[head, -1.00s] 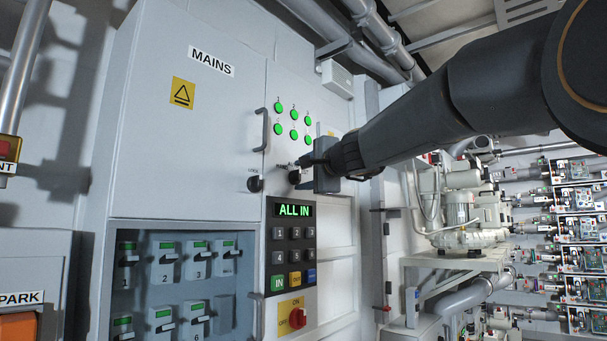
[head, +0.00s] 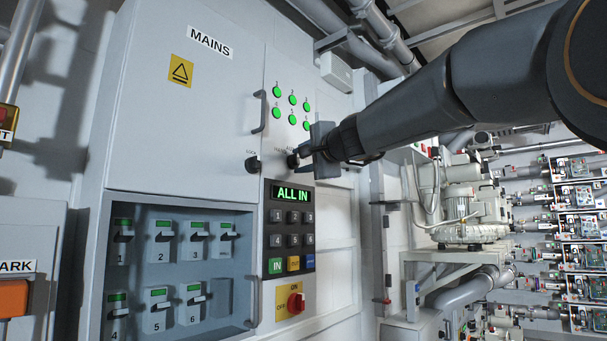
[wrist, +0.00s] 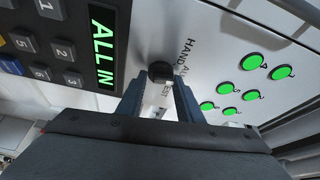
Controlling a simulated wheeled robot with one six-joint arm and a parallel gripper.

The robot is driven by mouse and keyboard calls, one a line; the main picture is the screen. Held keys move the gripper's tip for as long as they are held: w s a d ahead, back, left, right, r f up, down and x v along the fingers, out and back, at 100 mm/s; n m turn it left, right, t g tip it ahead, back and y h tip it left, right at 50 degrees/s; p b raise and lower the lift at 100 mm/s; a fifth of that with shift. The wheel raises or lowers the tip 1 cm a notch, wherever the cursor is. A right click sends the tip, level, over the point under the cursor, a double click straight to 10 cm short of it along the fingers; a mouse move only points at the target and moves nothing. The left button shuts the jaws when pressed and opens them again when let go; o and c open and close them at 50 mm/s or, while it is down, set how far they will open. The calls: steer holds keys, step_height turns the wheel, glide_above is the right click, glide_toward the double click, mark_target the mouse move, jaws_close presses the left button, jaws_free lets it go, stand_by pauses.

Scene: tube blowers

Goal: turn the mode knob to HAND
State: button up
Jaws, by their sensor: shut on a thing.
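The mode knob (wrist: 160,71) is small and black, on the pale cabinet face below the green lamps. In the wrist view it sits between the tips of my gripper (wrist: 159,82), which is shut on it. The printed label (wrist: 185,58) beside it reads HAND and further words, partly covered by the fingers. In the head view the knob (head: 293,161) shows at the tips of my gripper (head: 302,152), which reaches in from the right. I cannot tell which mark the knob points to.
A second black knob (head: 253,164) is just left. Several green lamps (head: 292,100) are above; a display (head: 293,193) reading ALL IN and a keypad (head: 292,228) are below. A door handle (head: 260,112) stands out at the upper left. A red rotary switch (head: 296,303) is lower down.

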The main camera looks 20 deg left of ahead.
steer(key=shift+s+n+y+b, duration=0.1)
steer(key=shift+n+y+b, duration=0.9)
steer(key=shift+b, duration=2.5)
steer(key=shift+s+n+y+b, duration=0.15)
steer(key=shift+n+b, duration=1.55)
steer(key=shift+b, duration=1.75)
steer(key=n+y+b, duration=0.1)
steer(key=n+b, duration=0.2)
steer(key=b, duration=0.3)
steer(key=shift+n+y, duration=0.25)
steer(key=shift+n, duration=0.15)
steer(key=shift+s, duration=0.1)
steer(key=shift+s+r+n+b, duration=0.1)
steer(key=shift+r+n+b, duration=0.1)
steer(key=shift+n+b, duration=0.15)
steer(key=o, duration=0.8)
steer(key=shift+s+a, duration=0.1)
steer(key=shift+a, duration=0.05)
steer(key=shift+o, duration=0.2)
steer(key=shift+w+f, duration=0.25)
steer(key=shift+w, duration=0.1)
steer(key=shift+d+f, duration=0.1)
steer(key=shift+d, duration=0.15)
steer(key=b+v, duration=0.4)
steer(key=v, duration=0.3)
steer(key=shift+s+d+b, duration=0.25)
steer(key=shift+b, duration=0.1)
